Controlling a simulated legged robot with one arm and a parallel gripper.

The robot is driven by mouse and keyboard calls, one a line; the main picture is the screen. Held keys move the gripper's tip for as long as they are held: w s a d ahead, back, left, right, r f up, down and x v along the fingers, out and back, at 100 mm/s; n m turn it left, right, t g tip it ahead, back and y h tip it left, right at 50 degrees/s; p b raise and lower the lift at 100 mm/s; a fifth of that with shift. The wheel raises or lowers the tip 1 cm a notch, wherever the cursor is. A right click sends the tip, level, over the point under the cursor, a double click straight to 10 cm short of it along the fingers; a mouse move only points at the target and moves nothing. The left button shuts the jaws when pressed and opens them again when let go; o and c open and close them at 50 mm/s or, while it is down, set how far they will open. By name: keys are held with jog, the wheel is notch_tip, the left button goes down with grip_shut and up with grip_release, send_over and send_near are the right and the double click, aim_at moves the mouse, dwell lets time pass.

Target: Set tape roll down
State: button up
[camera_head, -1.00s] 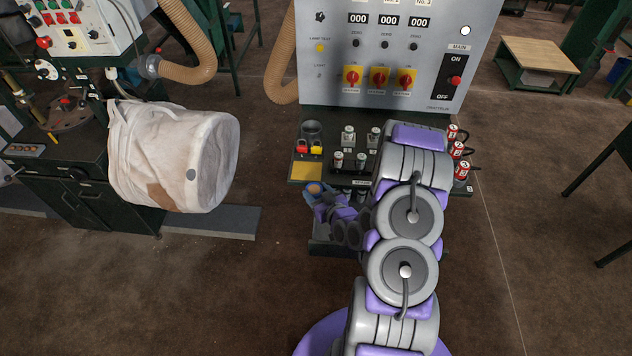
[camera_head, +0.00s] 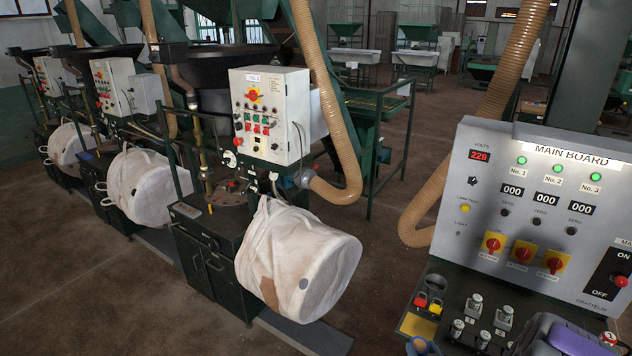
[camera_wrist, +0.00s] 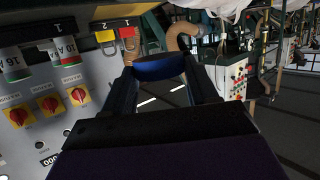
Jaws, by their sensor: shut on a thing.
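The tape roll (camera_wrist: 158,68) is blue and sits between the two fingertips in the wrist view. In the head view its blue edge and tan middle (camera_head: 421,346) show at the bottom edge, close to the front left corner of the main board's shelf. My gripper (camera_wrist: 160,80) is shut on the roll. The fingers reach forward on both sides of it. I cannot tell whether the roll touches any surface.
The grey main board (camera_head: 540,210) stands at right, with fuses and yellow and red padlocks (camera_head: 428,303) on its shelf. A yellow pad (camera_head: 418,326) lies on the shelf's left. A white bulk bag (camera_head: 300,262) hangs beside a dark green cabinet (camera_head: 212,262). Open brown floor lies between.

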jog(key=w+a+r+y+b, duration=0.1)
jog(key=w+a+r+b, duration=0.15)
jog(key=w+r, duration=0.4)
jog(key=w+a+r+n+y+b, duration=0.1)
jog(key=a+r+n+b, duration=0.1)
jog(key=a+r, duration=0.65)
jog(key=a+r+n+y+b, duration=0.15)
jog(key=a+r, duration=0.35)
jog(key=r, duration=0.6)
jog(key=w+f+m+h, duration=0.3)
jog(key=f+m+h, duration=0.1)
jog(key=f, duration=0.9)
jog(key=shift+a+f, duration=0.15)
